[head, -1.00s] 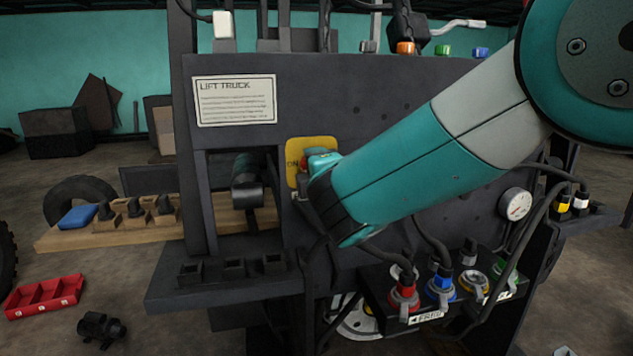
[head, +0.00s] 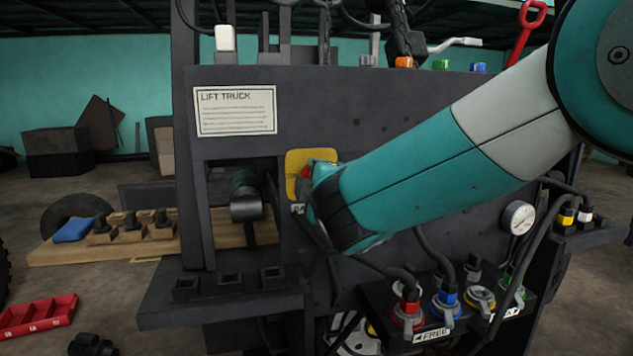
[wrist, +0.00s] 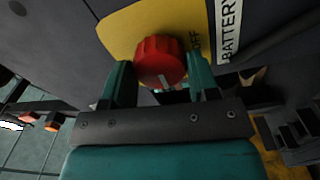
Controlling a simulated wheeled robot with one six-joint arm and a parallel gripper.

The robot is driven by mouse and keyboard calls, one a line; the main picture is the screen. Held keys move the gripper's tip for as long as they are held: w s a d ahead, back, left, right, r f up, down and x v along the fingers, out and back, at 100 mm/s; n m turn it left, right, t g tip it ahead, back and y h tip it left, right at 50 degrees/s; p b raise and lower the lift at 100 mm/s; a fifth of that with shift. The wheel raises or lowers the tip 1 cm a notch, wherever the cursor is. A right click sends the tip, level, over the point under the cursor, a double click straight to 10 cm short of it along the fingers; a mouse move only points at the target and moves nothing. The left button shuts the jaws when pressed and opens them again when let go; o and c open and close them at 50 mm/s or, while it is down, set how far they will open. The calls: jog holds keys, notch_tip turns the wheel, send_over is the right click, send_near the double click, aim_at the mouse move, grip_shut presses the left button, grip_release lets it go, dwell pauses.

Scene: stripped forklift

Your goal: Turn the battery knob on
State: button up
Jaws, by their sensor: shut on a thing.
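The red battery knob (wrist: 160,60) sits on a yellow plate (wrist: 118,28) in the wrist view. A white mark on the knob points down the picture, towards my gripper's palm. OFF is printed on the plate right of the knob, beside a white BATTERY label (wrist: 229,30). My gripper (wrist: 161,74) has one finger on each side of the knob and is shut on it. In the head view the yellow plate (head: 298,160) is on the dark truck panel; only a bit of the red knob (head: 305,172) shows, the rest hidden by my gripper (head: 318,183).
A LIFT TRUCK notice (head: 235,110) is up and left of the plate. An opening with a dark cylinder (head: 246,204) lies left. Below right are coloured hose connectors (head: 445,300) and a gauge (head: 518,217). A red tray (head: 38,315) lies on the floor.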

jog(key=o, duration=0.9)
jog(key=b+v, duration=0.4)
jog(key=v, duration=1.3)
jog(key=shift+s+r, duration=0.1)
jog(key=shift+s, duration=0.15)
jog(key=d+f+m+g+h, duration=0.3)
jog(key=d+f+m+g, duration=0.2)
jog(key=d+f+m, duration=0.25)
jog(key=s+d+f+m+g+y, duration=0.1)
jog(key=s+d+f+m+g, duration=0.15)
jog(key=s+g, duration=0.5)
jog(key=s+d+f+m+g+y, duration=0.1)
jog(key=s+d+f+m+g, duration=0.3)
jog(key=s, duration=0.6)
jog(key=shift+n+g, duration=0.45)
jog(key=shift+n, duration=0.45)
jog(key=r+p, duration=0.5)
jog(key=a+r+p, duration=0.1)
jog(key=r+p, duration=0.4)
jog(key=r, duration=0.1)
jog(key=s+r+p, duration=0.1)
jog(key=r+p, duration=0.4)
jog(key=p, duration=0.1)
jog(key=shift+a+r, duration=0.25)
jog(key=shift+a, duration=0.05)
